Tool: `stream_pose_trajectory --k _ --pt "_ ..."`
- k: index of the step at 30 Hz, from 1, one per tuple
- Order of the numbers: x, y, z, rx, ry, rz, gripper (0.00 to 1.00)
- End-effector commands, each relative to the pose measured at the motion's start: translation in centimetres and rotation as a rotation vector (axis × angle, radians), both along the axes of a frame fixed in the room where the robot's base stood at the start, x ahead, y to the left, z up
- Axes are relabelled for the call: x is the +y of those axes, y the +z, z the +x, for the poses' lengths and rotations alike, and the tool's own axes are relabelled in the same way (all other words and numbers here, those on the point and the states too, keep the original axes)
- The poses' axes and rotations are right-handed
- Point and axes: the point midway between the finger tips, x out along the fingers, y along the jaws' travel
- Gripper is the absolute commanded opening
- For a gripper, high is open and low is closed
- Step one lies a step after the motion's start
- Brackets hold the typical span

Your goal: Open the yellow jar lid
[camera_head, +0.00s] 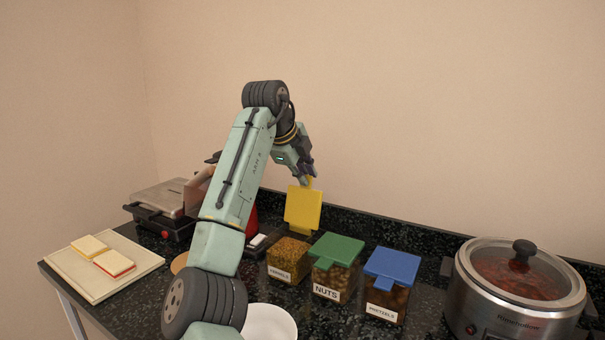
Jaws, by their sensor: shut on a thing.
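The yellow lid (303,208) stands raised, nearly upright, above the left jar (289,260). This jar is clear, square and full of small golden-brown pieces, and its front label is hard to read. My gripper (308,181) is at the top edge of the yellow lid and is shut on it. The fingertips are small in this view and partly merge with the lid edge. The jar's top looks uncovered and its contents show below the lid.
A green-lidded NUTS jar (335,267) and a blue-lidded PRETZELS jar (388,285) stand to the right, closed. A slow cooker (518,290) is at far right. A board with sandwiches (70,276), a grill (160,205) and a white plate (268,326) are also on the dark counter.

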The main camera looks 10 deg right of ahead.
Motion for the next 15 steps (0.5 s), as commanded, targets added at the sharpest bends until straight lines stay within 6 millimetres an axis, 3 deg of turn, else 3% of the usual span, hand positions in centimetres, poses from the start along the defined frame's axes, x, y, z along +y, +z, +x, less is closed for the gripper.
stream_pose_trajectory --k 1,8,9,15 --pt "-0.23 -0.71 0.07 0.011 -0.002 0.002 0.0" --pt "-0.26 -0.8 0.09 0.011 -0.003 0.002 0.0" --pt "-0.26 -0.82 0.09 0.011 -0.003 0.002 0.15" --pt "-0.28 -0.76 0.11 0.01 -0.003 0.0 0.25"
